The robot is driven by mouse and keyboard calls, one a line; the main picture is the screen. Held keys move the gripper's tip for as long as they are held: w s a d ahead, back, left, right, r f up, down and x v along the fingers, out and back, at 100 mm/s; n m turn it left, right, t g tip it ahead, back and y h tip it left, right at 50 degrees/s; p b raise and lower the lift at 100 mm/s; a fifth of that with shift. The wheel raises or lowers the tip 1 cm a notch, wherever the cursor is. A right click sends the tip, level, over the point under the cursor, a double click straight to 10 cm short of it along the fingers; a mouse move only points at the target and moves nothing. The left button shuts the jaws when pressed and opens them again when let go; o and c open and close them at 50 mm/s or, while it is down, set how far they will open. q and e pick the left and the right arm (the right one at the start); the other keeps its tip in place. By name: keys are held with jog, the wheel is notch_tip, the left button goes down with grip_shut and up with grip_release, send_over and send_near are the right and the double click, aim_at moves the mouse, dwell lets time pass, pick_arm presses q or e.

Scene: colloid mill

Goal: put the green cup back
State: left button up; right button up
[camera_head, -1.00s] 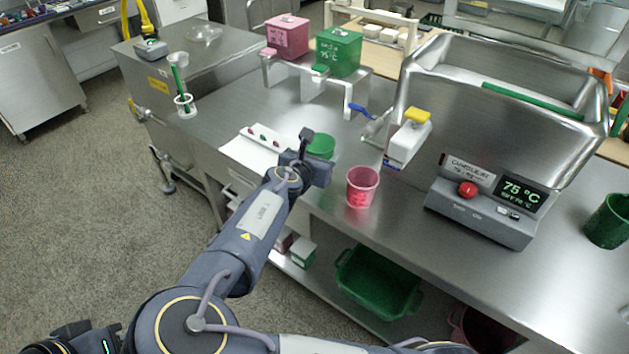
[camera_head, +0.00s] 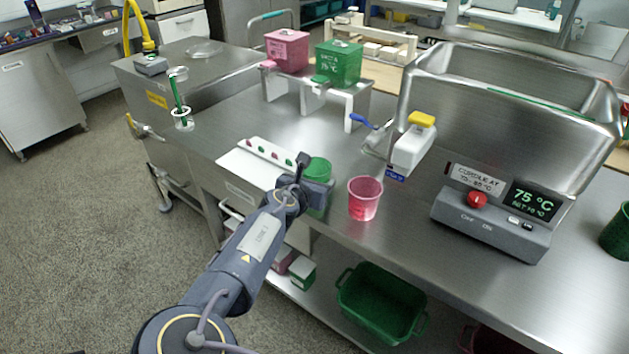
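The green cup (camera_head: 317,169) stands out at the front edge of the steel table, left of the pink cup (camera_head: 364,200). I cannot tell whether the cup's bottom touches the table.
A white strip with coloured dots (camera_head: 268,151) lies behind the gripper. The control box (camera_head: 490,222) stands right, below a steel hopper. Pink (camera_head: 287,50) and green (camera_head: 338,63) boxes sit on a stand. A green container (camera_head: 616,234) is at the right edge. A green bin (camera_head: 381,303) is below.

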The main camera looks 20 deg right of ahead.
jog(key=o, duration=0.3)
jog(key=shift+o, duration=0.2)
jog(key=shift+s+a+r, duration=0.1)
jog(key=shift+r, duration=0.15)
jog(key=p+v, duration=0.1)
jog(key=v, duration=1)
jog(key=shift+s, duration=0.35)
jog(key=shift+a, duration=0.15)
